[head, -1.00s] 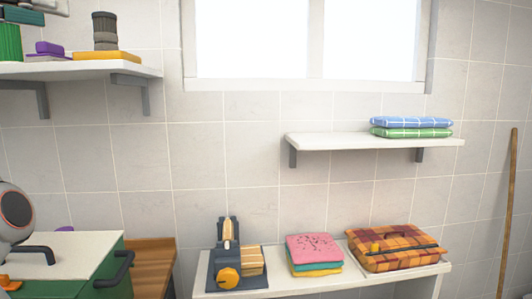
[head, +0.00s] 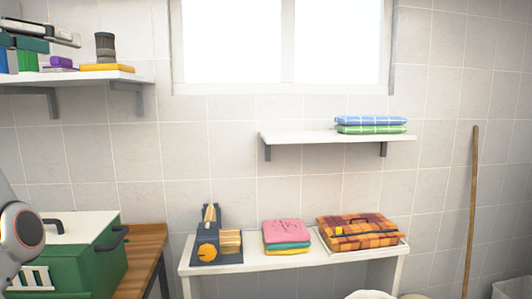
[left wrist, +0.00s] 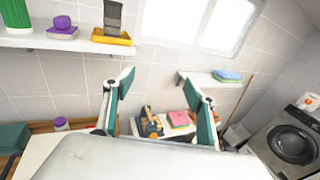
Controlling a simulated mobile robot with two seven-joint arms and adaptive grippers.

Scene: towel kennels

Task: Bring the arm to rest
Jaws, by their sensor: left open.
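My left gripper (head: 40,36) is at the upper left of the head view, in front of the left wall shelf. Its teal finger pads are apart with nothing between them. The left wrist view shows both fingers (left wrist: 158,88) spread wide and empty, with tiled wall behind the gap. The grey-white joint with an orange ring at the left edge of the head view is part of my arm. My right gripper is not in view.
A right shelf (head: 335,137) holds blue and green towels (head: 370,125). Below, a white bench (head: 290,262) bears a pink stack (head: 282,232) and a plaid bundle (head: 357,231). A green box (head: 80,258) stands lower left.

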